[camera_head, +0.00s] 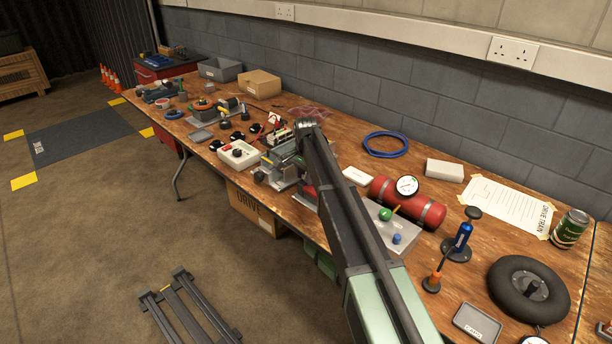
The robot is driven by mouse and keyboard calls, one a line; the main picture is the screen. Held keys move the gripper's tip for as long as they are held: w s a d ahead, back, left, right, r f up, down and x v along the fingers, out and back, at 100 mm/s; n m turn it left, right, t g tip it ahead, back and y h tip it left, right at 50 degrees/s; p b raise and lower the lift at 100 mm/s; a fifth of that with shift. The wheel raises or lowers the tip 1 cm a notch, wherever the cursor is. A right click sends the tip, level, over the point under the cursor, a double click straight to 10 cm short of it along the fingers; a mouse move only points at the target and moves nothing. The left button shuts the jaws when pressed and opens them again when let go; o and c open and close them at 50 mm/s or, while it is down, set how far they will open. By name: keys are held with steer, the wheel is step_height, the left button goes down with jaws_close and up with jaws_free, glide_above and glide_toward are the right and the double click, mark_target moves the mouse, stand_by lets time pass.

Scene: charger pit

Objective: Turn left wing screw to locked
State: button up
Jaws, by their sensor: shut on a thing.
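My arm reaches up the picture from the bottom edge, and its far joint stands over the middle of the bench. My gripper is hidden behind the arm, so its jaws and whatever is between them do not show. A grey metal fixture (280,172) sits on the bench just left of the arm's end, partly covered by it. The left wing screw cannot be made out; it is too small or hidden, and whether it is turned cannot be told.
A white box with a black knob (238,154) stands left of the fixture. Right of the arm are a red cylinder with a gauge (384,187), a grey plate with green and blue knobs (376,222), a blue hose ring (385,144) and a black wheel (528,289).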

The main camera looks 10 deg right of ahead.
steer(key=o, duration=0.9)
step_height(320, 180, up, 11)
steer(key=p, duration=1)
steer(key=shift+f+p, duration=0.15)
steer(key=shift+p, duration=0.25)
